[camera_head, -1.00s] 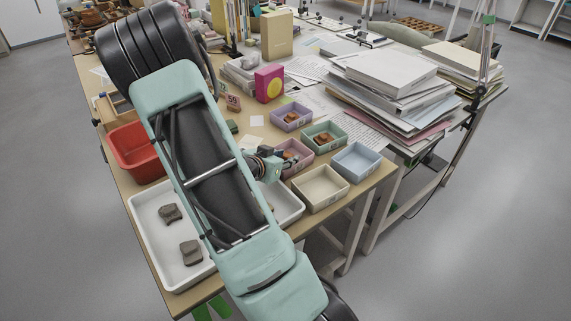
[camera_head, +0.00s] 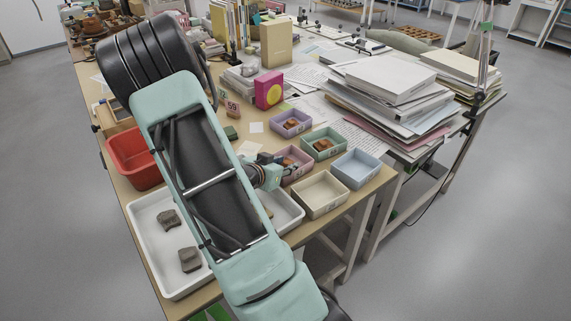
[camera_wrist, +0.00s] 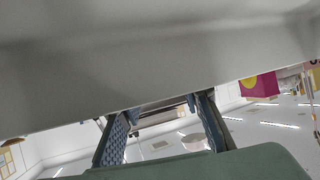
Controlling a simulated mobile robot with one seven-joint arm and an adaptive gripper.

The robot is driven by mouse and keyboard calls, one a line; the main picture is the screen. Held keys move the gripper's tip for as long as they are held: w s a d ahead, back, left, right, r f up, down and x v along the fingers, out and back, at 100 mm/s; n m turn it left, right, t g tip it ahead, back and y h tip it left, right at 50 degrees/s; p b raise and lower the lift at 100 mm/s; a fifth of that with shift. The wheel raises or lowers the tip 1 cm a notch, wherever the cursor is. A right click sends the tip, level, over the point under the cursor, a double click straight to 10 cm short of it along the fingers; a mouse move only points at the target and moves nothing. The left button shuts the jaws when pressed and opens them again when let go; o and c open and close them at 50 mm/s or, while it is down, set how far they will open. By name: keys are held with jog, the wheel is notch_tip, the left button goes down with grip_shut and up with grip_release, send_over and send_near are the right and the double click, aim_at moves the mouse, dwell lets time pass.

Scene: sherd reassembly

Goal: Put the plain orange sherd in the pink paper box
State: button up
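The pink paper box (camera_head: 301,177) stands in the group of small boxes right of my arm. A small orange-brown sherd (camera_head: 291,162) lies in it; I cannot tell whether it is plain. My gripper (camera_head: 278,170) is at the left side of this box, partly hidden by my arm. In the wrist view my gripper (camera_wrist: 160,115) has its two fingers wide apart with no sherd visible between them. A pale grey surface, unclear which, fills the top of that view.
A lavender box (camera_head: 303,129) and a green box (camera_head: 338,142) hold orange-brown sherds. The cream box (camera_head: 322,207) and blue box (camera_head: 369,178) look empty. A white tray (camera_head: 147,228) holds two grey-brown sherds. A red bin (camera_head: 133,167) and paper stacks (camera_head: 390,90) stand nearby.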

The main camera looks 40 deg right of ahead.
jog(key=shift+s+a+f+p, duration=0.1)
jog(key=shift+s+a+p, duration=0.1)
jog(key=shift+a+p, duration=0.15)
jog(key=p+v, duration=0.1)
jog(key=v, duration=0.3)
jog(key=p+v, duration=0.1)
jog(key=v, duration=0.3)
jog(key=p+v, duration=0.1)
jog(key=v, duration=0.2)
jog(key=shift+a+r, duration=0.2)
jog(key=shift+r, duration=0.35)
